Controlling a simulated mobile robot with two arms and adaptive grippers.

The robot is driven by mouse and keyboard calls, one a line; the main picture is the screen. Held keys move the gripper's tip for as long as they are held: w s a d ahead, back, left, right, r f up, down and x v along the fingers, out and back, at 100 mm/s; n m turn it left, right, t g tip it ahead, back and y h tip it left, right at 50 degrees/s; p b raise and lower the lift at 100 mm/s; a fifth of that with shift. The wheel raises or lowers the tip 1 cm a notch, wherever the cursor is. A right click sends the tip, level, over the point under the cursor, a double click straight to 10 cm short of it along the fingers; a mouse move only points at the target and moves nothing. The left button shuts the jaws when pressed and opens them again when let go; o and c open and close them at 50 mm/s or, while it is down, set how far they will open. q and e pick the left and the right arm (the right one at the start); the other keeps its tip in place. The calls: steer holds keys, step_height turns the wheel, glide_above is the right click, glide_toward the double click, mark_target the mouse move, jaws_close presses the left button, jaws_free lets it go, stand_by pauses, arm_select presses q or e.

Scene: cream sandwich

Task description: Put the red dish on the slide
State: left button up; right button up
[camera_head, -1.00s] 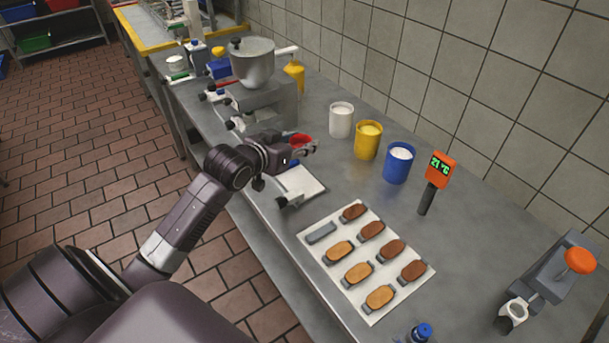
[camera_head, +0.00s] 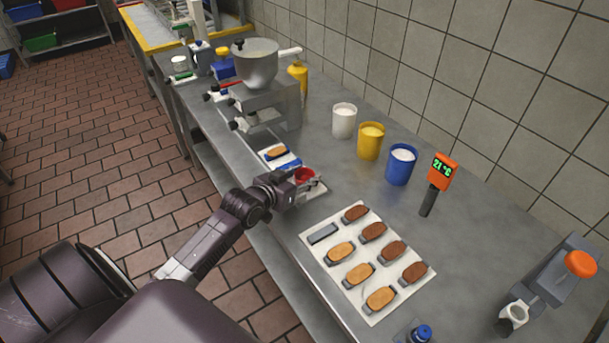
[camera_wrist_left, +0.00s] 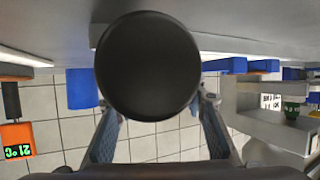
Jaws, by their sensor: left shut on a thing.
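The red dish (camera_head: 304,174) is held in my left gripper (camera_head: 309,182), whose fingers are shut on it. The dish shows its red inside and is over or close above a white plate-like piece (camera_head: 318,191) at the counter's front edge, perhaps the slide. The gripper hides most of that piece, and I cannot tell whether the dish touches it. In the left wrist view a dark round surface (camera_wrist_left: 148,65), seemingly the dish's outside, sits between the two fingers. My right gripper is not in view.
A white tray (camera_head: 322,256) of biscuits lies just right of the gripper. Left are a small white-and-blue stand with a biscuit (camera_head: 277,153) and a hopper machine (camera_head: 256,66).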

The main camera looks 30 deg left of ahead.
arm_select(q)
steer(key=shift+f, duration=0.1)
steer(key=o, duration=0.8)
steer(key=shift+o, duration=0.4)
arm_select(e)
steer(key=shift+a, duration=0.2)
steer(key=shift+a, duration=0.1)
arm_select(q)
steer(key=v, duration=1)
steer(key=shift+s+b, duration=0.2)
steer(key=shift+b, duration=0.15)
steer(key=shift+v, duration=0.9)
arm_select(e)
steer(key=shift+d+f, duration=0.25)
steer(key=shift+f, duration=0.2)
